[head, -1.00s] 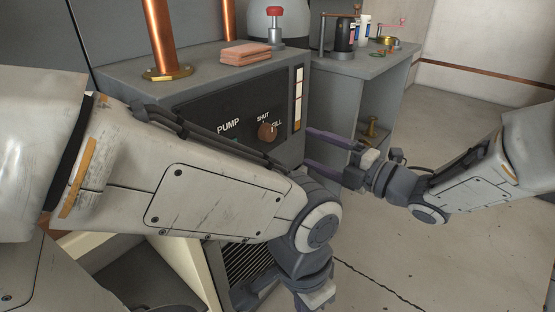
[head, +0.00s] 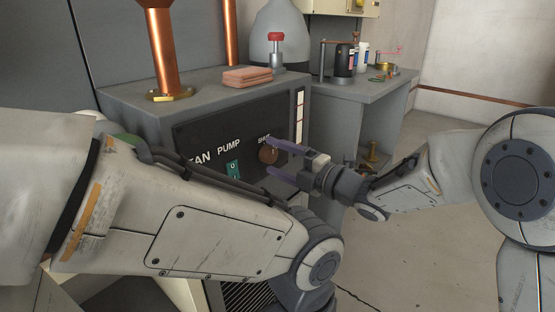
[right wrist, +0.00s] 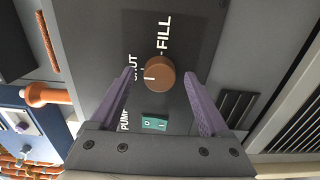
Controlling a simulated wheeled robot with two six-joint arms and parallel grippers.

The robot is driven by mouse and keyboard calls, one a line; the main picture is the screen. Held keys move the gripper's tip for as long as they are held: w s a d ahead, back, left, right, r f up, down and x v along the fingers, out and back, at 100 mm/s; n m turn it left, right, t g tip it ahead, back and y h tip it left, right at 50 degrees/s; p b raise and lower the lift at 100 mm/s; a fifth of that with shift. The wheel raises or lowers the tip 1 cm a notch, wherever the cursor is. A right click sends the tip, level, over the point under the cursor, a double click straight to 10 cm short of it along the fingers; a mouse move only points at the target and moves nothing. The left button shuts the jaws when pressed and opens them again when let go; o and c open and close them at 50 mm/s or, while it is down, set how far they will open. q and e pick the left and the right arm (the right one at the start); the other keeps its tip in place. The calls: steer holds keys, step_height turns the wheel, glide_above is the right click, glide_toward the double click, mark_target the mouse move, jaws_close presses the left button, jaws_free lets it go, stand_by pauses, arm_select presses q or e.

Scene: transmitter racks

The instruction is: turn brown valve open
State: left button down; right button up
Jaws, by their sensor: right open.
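The brown valve (head: 268,154) is a round knob on the dark front panel of a grey cabinet, beside the SHUT lettering. In the right wrist view the brown valve (right wrist: 159,74) lies beyond and between my fingertips, with a pale line on its face and SHUT and FILL printed near it. My right gripper (head: 269,157) is open and empty, its purple fingers pointing at the knob. In the right wrist view the two fingers (right wrist: 160,74) stand on either side of the knob, apart from it. My left arm crosses the head view, but its gripper is not visible.
A green switch (head: 233,169) sits left of the knob, under PUMP. Folded pink cloths (head: 247,77), a copper pipe (head: 162,50) and a red-topped fitting (head: 276,50) are on the cabinet. A side bench (head: 365,87) holds bottles and small parts. The floor at right is clear.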

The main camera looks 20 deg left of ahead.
jaws_close()
steer(key=m+p, duration=0.3)
steer(key=m, duration=0.1)
steer(key=shift+r+m, duration=0.15)
steer(key=shift+m, duration=0.25)
steer(key=m+p, duration=0.3)
steer(key=m, duration=0.1)
steer(key=shift+m, duration=0.3)
steer(key=m+p, duration=0.4)
steer(key=shift+m+p, duration=1.5)
steer(key=shift+m, duration=0.8)
steer(key=shift+f, duration=0.2)
